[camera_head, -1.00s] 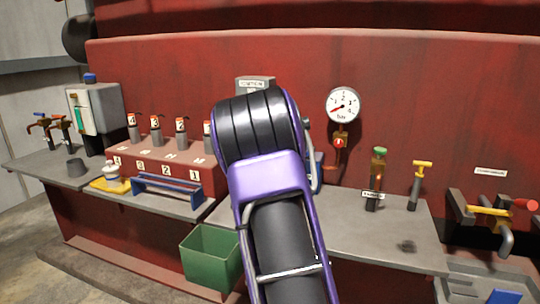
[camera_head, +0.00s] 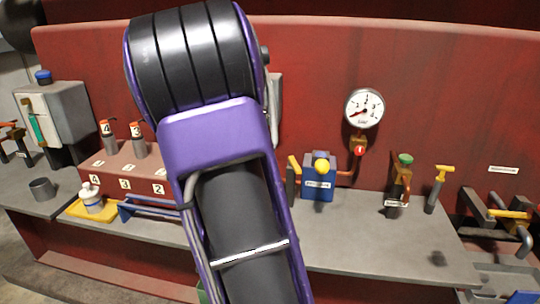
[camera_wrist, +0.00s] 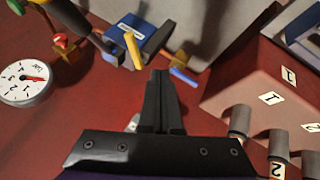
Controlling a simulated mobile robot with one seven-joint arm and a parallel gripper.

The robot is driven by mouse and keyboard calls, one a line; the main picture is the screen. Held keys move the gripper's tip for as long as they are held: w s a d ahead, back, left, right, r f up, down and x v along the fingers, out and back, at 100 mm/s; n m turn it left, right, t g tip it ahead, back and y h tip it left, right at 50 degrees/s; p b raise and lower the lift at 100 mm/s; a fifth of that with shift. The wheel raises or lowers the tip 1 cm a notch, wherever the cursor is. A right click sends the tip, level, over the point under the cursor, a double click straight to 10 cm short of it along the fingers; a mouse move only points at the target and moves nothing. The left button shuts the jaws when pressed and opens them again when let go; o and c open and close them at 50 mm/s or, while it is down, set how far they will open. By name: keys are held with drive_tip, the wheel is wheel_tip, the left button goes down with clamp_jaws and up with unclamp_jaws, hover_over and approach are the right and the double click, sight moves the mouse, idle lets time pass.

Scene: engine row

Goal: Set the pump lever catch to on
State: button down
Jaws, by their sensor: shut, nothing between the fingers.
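A blue box (camera_head: 318,178) with a white label and a round yellow knob (camera_head: 321,166) stands on the bench below the gauge. I take it for the pump, but its label is too small to read. In the head view my arm hides the gripper. I cannot make out the catch's setting.
Bare bench (camera_head: 370,240) lies in front.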

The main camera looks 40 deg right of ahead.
sight(295, 164)
drive_tip(key=s+d+f, duration=0.1)
drive_tip(key=d+f, duration=0.6)
drive_tip(key=d, duration=0.2)
drive_tip(key=shift+d+f, duration=0.25)
drive_tip(key=shift+f, duration=0.15)
drive_tip(key=shift+s, duration=0.15)
